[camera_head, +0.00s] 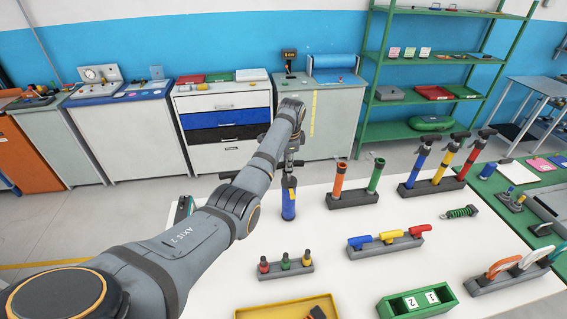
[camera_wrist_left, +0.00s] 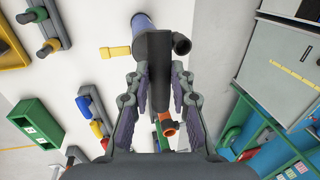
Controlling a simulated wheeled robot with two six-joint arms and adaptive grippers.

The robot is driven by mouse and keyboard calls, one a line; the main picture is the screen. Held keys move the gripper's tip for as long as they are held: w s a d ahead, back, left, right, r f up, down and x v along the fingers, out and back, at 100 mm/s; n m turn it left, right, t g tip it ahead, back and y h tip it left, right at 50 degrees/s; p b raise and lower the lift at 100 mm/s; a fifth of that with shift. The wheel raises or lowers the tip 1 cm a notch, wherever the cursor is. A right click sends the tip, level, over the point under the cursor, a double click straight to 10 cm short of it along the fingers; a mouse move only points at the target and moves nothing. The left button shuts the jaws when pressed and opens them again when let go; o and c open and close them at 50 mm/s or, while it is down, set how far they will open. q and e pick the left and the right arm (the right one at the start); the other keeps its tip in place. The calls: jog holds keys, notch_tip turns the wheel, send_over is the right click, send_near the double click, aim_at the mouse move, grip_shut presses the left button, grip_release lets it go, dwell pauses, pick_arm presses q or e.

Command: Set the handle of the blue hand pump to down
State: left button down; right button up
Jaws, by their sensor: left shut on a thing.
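A blue hand pump (camera_head: 288,208) with a yellow side piece stands upright near the far left edge of the white table. In the left wrist view its blue barrel (camera_wrist_left: 143,21) and yellow side piece (camera_wrist_left: 115,52) show beyond the fingers. My left gripper (camera_head: 291,168) is above the barrel, shut on the dark handle (camera_wrist_left: 158,58), which lies between its fingers. The arm and gripper partly hide the handle, so its height above the barrel is hard to judge. My right gripper is not in view.
A rack of pumps with blue, yellow and red barrels (camera_head: 438,187) stands at the right. An orange and green pair in a dark holder (camera_head: 352,198) is nearer. Small coloured pieces, a yellow tray (camera_head: 285,309) and a green box (camera_head: 416,303) lie in front.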

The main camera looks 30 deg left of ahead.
pick_arm(q)
jog(key=shift+s+f, duration=0.45)
jog(key=shift+f, duration=0.3)
jog(key=shift+w+f, duration=0.2)
jog(key=shift+f, duration=0.1)
jog(key=shift+w+f, duration=0.45)
jog(key=c, duration=1.6)
grip_release()
jog(key=shift+s, duration=0.15)
jog(key=shift+o, duration=1.3)
jog(key=shift+r, duration=0.1)
jog(key=shift+o, duration=0.9)
jog(key=shift+w, duration=0.25)
jog(key=shift+r, duration=0.15)
jog(key=v, duration=1.1)
jog(key=shift+r, duration=0.2)
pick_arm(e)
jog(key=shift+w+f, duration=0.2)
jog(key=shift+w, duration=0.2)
